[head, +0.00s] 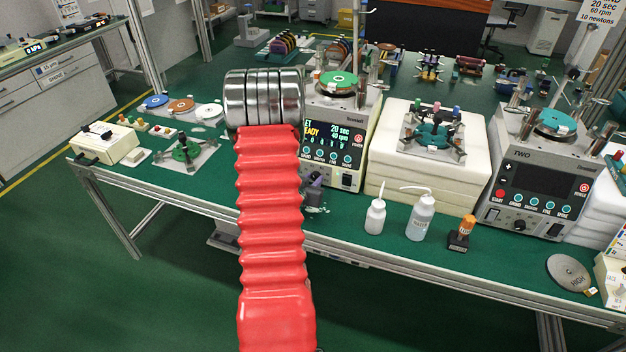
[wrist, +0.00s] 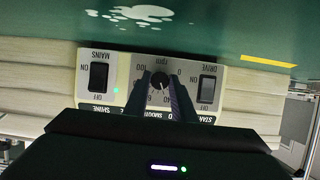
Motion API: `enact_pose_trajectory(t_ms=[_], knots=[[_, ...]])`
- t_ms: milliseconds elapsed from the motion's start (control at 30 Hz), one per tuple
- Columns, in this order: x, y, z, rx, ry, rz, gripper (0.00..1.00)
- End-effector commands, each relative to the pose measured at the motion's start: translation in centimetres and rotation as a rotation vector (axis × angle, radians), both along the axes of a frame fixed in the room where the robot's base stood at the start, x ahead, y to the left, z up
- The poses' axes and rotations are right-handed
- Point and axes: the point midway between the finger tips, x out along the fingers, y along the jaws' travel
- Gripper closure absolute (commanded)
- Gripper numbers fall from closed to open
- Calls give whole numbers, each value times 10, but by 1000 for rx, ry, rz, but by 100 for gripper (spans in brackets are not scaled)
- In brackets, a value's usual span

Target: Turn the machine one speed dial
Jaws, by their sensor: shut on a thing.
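Machine one (head: 337,140) stands on the green bench in the head view, its left side hidden behind my arm. Its screen is lit and reads 20 sec and 45 rpm. In the wrist view a pale control panel (wrist: 125,70) appears upside down. Its round rpm dial (wrist: 160,78) sits between a MAINS switch (wrist: 99,77) and a DRIVE switch (wrist: 207,89). My gripper (wrist: 160,87) is shut on the dial, with a dark finger on each side. The fingers hide part of the scale, so the exact setting is unclear. The dial cannot be made out in the head view.
To the right of machine one are a white foam block (head: 385,180), two white bottles (head: 421,217) and machine two (head: 530,190) with a dark screen. A cream box (head: 108,142) stands at the bench's left end. A green lamp (wrist: 116,90) glows on the panel.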

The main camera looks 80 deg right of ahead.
Motion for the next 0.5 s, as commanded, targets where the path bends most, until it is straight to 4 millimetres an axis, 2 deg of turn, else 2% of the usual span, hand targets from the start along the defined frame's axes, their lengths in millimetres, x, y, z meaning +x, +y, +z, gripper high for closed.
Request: enact_pose_trajectory(t_ms=[500], knots=[[-4,0,-1,-23,-253,-3,99]])
